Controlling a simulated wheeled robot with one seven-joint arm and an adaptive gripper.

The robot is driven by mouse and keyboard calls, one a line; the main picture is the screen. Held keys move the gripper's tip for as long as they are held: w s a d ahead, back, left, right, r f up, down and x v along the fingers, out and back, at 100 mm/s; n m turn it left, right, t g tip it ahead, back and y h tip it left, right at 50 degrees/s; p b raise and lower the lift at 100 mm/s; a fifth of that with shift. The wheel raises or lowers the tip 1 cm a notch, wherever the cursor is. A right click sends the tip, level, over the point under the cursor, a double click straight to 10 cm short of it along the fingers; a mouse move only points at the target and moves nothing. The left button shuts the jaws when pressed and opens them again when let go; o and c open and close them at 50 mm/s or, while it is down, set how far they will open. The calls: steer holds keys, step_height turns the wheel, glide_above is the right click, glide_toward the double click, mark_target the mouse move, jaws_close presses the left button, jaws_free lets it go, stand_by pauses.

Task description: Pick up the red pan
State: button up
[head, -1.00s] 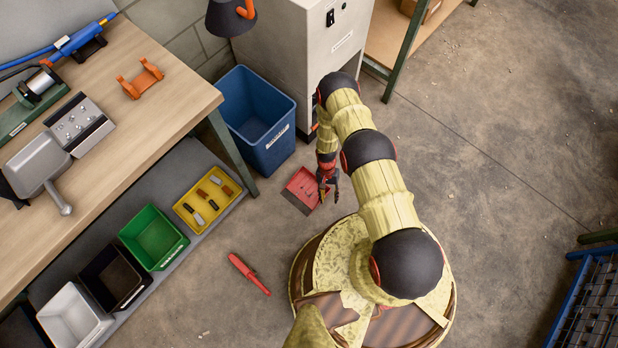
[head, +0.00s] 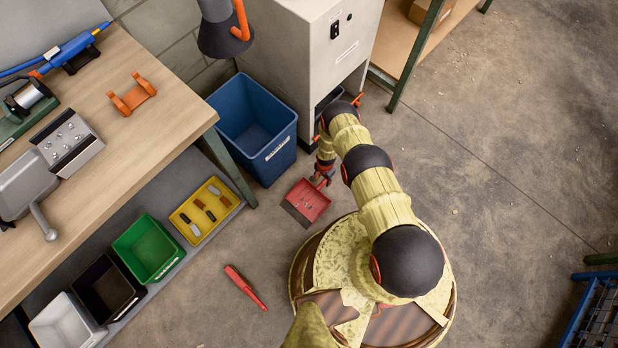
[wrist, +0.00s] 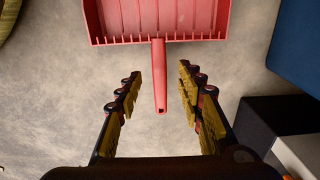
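The red pan (head: 306,203) is a dustpan lying on the concrete floor, below and right of the blue bin in the head view. In the wrist view, its ridged tray (wrist: 160,18) is at the top and its short handle (wrist: 159,85) points down toward me. My gripper (wrist: 160,88) is open, with one yellow-padded finger on each side of the handle and visible gaps on both sides. In the head view my gripper (head: 322,178) is at the handle end of the pan and partly covers it.
A blue bin (head: 253,128) and a grey cabinet (head: 318,50) stand close behind the pan. A red-handled tool (head: 245,288) lies on the floor to the left. A workbench (head: 140,120) with a shelf of coloured trays is further left. Open floor lies to the right.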

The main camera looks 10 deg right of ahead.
mark_target(323, 183)
step_height(323, 183, down, 5)
steer(key=b, duration=0.2)
steer(key=shift+b, duration=0.35)
steer(key=c, duration=0.3)
jaws_close()
stand_by(0.6)
